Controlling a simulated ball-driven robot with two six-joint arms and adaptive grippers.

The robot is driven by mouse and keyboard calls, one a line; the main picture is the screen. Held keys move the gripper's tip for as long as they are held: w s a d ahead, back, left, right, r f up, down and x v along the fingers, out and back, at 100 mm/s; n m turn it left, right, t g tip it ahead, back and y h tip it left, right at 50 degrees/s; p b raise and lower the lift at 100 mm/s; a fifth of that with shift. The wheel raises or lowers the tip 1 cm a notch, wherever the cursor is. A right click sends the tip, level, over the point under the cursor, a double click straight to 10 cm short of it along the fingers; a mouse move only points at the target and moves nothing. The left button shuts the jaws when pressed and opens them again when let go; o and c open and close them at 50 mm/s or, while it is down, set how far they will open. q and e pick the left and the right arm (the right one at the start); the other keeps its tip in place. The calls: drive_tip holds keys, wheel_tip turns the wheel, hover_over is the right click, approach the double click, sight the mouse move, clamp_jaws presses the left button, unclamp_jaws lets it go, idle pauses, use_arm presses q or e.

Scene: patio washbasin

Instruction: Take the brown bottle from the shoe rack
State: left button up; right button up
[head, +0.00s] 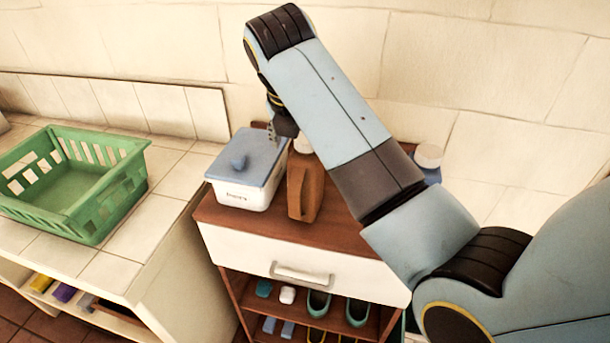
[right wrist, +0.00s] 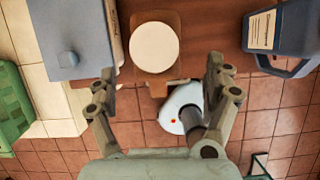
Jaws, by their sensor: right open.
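The brown bottle (head: 304,190) stands upright on the wooden top of the shoe rack (head: 240,222), right beside a white box with a blue lid. Its white cap is partly hidden by my right arm in the head view. In the right wrist view the bottle is seen from above, with its round white cap (right wrist: 154,47) beyond and between the fingertips. My right gripper (right wrist: 161,78) is open and empty, and the bottle looks apart from its fingers. In the head view this gripper (head: 277,128) shows only partly behind the arm, above the rack top. My left gripper is not in view.
The white box with blue lid (head: 248,165) stands close left of the bottle. A blue bottle with a white cap (head: 429,160) stands to the right, partly behind my arm; it also shows in the wrist view (right wrist: 284,40). A green basket (head: 118,205) sits on the tiled counter.

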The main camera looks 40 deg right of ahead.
sight(306, 157)
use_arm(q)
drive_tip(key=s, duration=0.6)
use_arm(e)
drive_tip(key=shift+w+d+f, duration=0.25)
drive_tip(key=shift+w+f, duration=0.15)
drive_tip(key=shift+f, duration=0.3)
drive_tip(key=shift+w+d+f+p, duration=0.3)
drive_tip(key=shift+w+f+p, duration=0.15)
drive_tip(key=shift+f, duration=0.35)
drive_tip(key=x, duration=0.2)
drive_tip(key=shift+d+f, duration=0.25)
drive_tip(key=shift+f, duration=0.3)
drive_tip(key=shift+w, duration=0.1)
drive_tip(key=shift+c, duration=2.5)
drive_tip(key=c, duration=0.4)
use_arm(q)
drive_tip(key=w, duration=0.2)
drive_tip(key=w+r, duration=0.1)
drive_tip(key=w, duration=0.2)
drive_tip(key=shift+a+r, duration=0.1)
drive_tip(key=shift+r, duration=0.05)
use_arm(e)
clamp_jaws()
